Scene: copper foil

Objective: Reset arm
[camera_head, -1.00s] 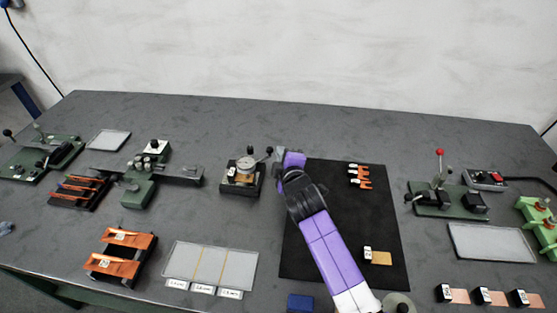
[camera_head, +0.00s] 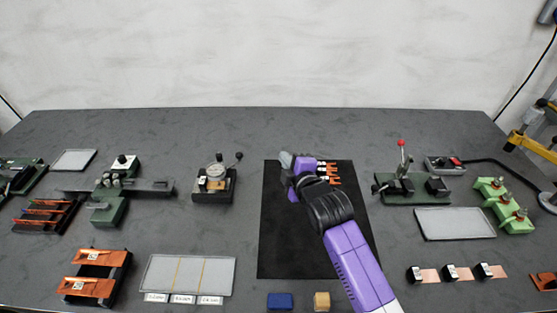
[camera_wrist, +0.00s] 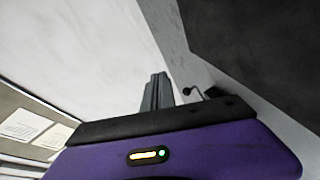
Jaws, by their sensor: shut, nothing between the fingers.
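My purple and black arm reaches over the black mat (camera_head: 285,225) from the lower right. My arm hides part of the mat's right side.
A dial gauge stand (camera_head: 214,184) stands left of the mat. A green press with a red-knobbed lever (camera_head: 405,187) stands to the right. A blue block (camera_head: 280,301) and a tan block (camera_head: 321,301) lie at the front edge.

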